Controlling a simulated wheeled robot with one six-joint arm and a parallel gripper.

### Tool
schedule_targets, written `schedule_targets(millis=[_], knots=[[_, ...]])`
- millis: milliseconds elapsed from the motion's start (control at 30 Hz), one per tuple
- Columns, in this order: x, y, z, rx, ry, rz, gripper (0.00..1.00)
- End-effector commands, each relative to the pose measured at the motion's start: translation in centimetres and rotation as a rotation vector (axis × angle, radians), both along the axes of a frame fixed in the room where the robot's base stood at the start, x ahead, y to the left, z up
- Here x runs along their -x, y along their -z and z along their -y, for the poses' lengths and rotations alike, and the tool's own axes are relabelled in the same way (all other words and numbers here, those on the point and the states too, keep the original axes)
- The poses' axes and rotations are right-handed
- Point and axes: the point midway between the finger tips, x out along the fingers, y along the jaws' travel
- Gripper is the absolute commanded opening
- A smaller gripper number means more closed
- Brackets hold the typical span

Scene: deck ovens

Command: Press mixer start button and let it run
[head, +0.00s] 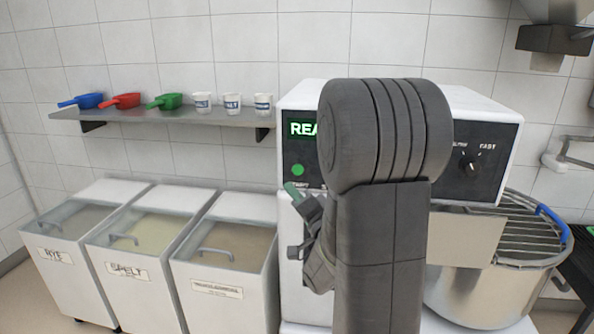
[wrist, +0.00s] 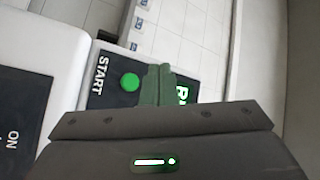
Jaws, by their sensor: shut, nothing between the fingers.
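The mixer (head: 300,95) is a white machine with a dark front panel, and its metal bowl (head: 470,295) sits at the right. A lit green display on the panel begins "REA"; my arm covers the rest. The round green start button (head: 297,169) is on the panel below the display. In the wrist view the button (wrist: 130,82) lies beside the word START. My gripper (head: 290,187) is shut and empty, with green fingertips close below the button. In the wrist view the fingertips (wrist: 158,72) are just right of the button; I cannot tell whether they touch the panel.
A speed dial (head: 467,163) is on the panel's right side. A wire guard (head: 520,235) covers the bowl. Three flour bins (head: 60,270) stand at the left. Above them a shelf (head: 180,115) holds three scoops and three cups.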

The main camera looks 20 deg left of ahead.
Motion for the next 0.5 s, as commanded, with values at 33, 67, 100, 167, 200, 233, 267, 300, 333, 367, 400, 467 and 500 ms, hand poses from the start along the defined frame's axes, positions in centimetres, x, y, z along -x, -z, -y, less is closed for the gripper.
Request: schedule_targets(millis=[33, 67, 100, 167, 200, 233, 267, 300, 333, 367, 400, 467, 500], knots=[[-0.7, -0.1, -0.1, 0.001, 0.002, -0.001, 0.00], [-1.1, -0.1, -0.2, 0.001, 0.001, -0.001, 0.00], [-1.7, -0.1, -0.4, 0.001, 0.001, -0.001, 0.00], [-2.6, -0.2, -0.6, 0.001, 0.001, -0.001, 0.00], [-3.2, -0.2, -0.7, 0.001, 0.002, -0.001, 0.00], [-3.6, -0.2, -0.8, 0.001, 0.002, -0.001, 0.00], [-4.0, -0.2, -0.9, 0.001, 0.001, -0.001, 0.00], [-4.5, -0.1, -1.0, 0.001, 0.001, -0.002, 0.00], [-4.8, 0.0, -1.1, 0.001, 0.001, -0.001, 0.00], [-5.1, 0.1, -1.2, 0.000, 0.000, 0.001, 0.00], [-5.5, 0.1, -1.3, 0.000, 0.000, 0.001, 0.00], [-6.1, 0.1, -1.4, 0.001, 0.000, 0.001, 0.00], [-6.4, 0.1, -1.5, 0.000, 0.000, 0.000, 0.00]])
